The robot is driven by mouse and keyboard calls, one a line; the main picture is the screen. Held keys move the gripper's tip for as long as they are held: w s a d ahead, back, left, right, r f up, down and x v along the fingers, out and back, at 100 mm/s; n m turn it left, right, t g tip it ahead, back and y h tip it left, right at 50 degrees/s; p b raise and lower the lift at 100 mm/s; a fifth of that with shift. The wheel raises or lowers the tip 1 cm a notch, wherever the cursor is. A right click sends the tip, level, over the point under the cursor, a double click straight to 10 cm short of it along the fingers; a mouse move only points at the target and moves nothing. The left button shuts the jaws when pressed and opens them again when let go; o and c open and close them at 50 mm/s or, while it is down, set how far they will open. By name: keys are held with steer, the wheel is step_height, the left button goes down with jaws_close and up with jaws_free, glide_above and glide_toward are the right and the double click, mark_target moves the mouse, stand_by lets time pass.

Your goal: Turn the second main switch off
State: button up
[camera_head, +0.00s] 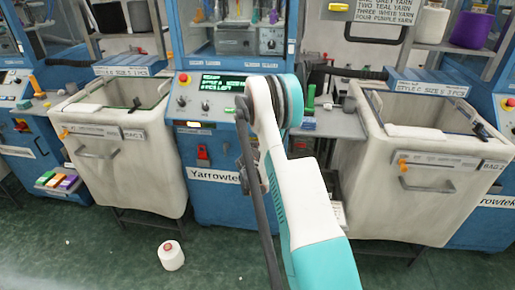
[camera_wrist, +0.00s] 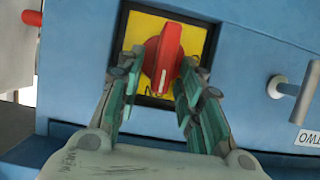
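A red rotary switch (camera_wrist: 163,62) sits on a yellow plate (camera_wrist: 190,38) with a dark frame, on a blue machine front. Its red grip stands nearly upright in the wrist view, leaning slightly right at the top. My gripper (camera_wrist: 160,75) is open, with one teal-padded finger on each side of the grip. The left finger is very close to it; I cannot tell whether either finger touches.
In the wrist view a grey knob (camera_wrist: 283,86) and a label reading TWO (camera_wrist: 308,139) are to the right. A red part (camera_wrist: 31,18) sticks out at upper left. Cream bins (camera_head: 140,165) (camera_head: 408,215) flank the middle machine.

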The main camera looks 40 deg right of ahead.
steer(key=shift+r, duration=0.1)
jaws_close()
steer(key=shift+a, duration=0.15)
steer(key=shift+w+a+n+g+h, duration=0.2)
steer(key=shift+n+g+h, duration=0.25)
steer(key=shift+n, duration=0.55)
steer(key=f+n+h, duration=0.1)
steer(key=n+h, duration=0.1)
steer(key=n, duration=0.1)
steer(key=w+n+g+h, duration=0.1)
steer(key=n, duration=0.3)
steer(key=a+f+n+g+h, duration=0.1)
steer(key=n+h, duration=0.1)
steer(key=n, duration=0.2)
steer(key=shift+w+f+h, duration=0.15)
steer(key=shift+f+h, duration=0.2)
steer(key=shift+d+n, duration=0.1)
steer(key=shift+n, duration=0.2)
